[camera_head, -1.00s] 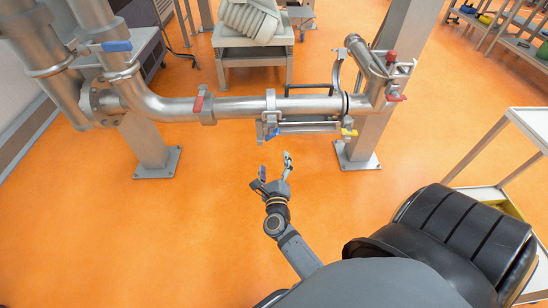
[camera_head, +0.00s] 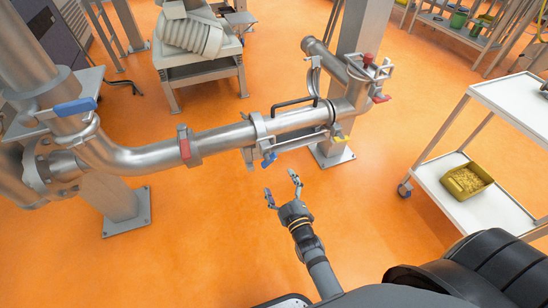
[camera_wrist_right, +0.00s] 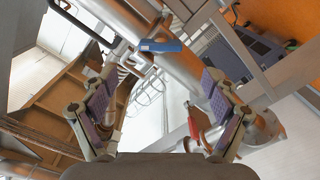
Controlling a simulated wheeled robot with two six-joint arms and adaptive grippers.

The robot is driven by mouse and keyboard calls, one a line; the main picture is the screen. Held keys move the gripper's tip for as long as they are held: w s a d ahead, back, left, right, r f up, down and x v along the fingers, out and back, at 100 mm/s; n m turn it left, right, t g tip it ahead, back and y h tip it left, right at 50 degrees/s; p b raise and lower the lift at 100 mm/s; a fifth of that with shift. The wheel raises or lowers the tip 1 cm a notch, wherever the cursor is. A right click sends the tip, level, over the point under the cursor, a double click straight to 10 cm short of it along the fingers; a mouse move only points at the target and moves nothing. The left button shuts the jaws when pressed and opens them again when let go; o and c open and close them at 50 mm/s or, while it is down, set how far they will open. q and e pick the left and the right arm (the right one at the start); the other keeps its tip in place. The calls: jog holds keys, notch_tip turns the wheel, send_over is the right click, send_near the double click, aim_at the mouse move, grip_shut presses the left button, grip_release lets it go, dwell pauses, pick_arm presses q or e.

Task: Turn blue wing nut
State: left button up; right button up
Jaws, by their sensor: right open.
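The blue wing nut (camera_head: 269,159) hangs under the clamp on the horizontal steel pipe (camera_head: 225,138) in the head view. My right gripper (camera_head: 282,187) is open and empty, below the wing nut in the picture and apart from it. In the right wrist view, the open fingers (camera_wrist_right: 162,110) frame the pipework, with nothing between them. A blue handle (camera_wrist_right: 160,46) shows beyond them; I cannot tell that it is the wing nut. My left gripper is not in view.
A red handle (camera_head: 184,142) and a larger blue lever (camera_head: 75,107) sit further left on the pipe. A yellow handle (camera_head: 338,138) is to the right of the wing nut. A white cart (camera_head: 425,170) with a yellow bin (camera_head: 467,180) stands at right.

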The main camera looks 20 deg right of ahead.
aim_at(270, 163)
jog(key=w, duration=0.3)
jog(key=w+b, duration=0.1)
jog(key=w, duration=0.5)
jog(key=shift+w+a, duration=0.2)
jog(key=shift+a, duration=0.05)
jog(key=shift+w+b, duration=0.3)
jog(key=shift+w, duration=0.15)
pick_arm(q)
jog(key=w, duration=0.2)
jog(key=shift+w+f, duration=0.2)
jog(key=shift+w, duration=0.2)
pick_arm(e)
jog(key=shift+c, duration=0.4)
jog(key=c, duration=1.1)
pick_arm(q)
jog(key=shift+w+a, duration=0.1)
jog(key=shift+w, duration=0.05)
